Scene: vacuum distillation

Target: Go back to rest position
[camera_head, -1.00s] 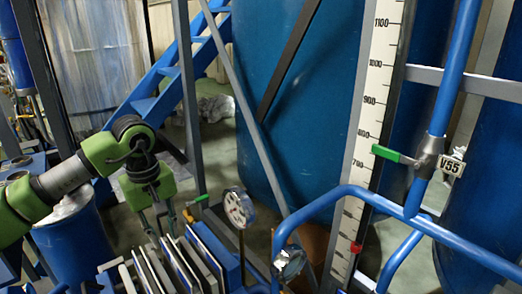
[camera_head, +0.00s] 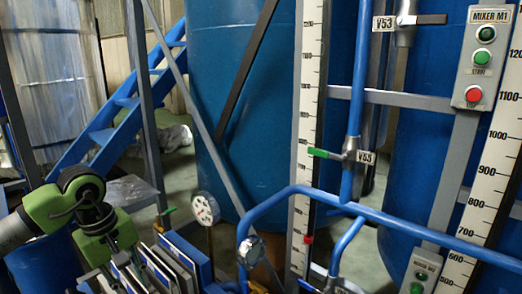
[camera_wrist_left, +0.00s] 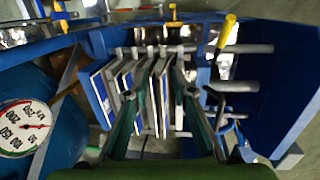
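My left gripper (camera_head: 125,277) hangs at the lower left of the head view, on its green and grey arm, with its fingers pointing down. It also shows in the left wrist view (camera_wrist_left: 164,70), where its two fingers stand apart with a gap between them. It is open. Several upright plates (camera_wrist_left: 133,85) of a blue plate stack lie beyond and between the fingers; I cannot tell whether the fingers touch any plate. The plates also show in the head view (camera_head: 172,262), just right of the gripper. My right gripper is not in view.
A round gauge (camera_head: 205,209) stands right of the plates. Blue pipes (camera_head: 300,192) with a green-handled V55 valve (camera_head: 345,155) cross the middle. Large blue tanks (camera_head: 235,110), a blue staircase (camera_head: 120,105) and a Mixer M1 button box (camera_head: 485,60) stand around.

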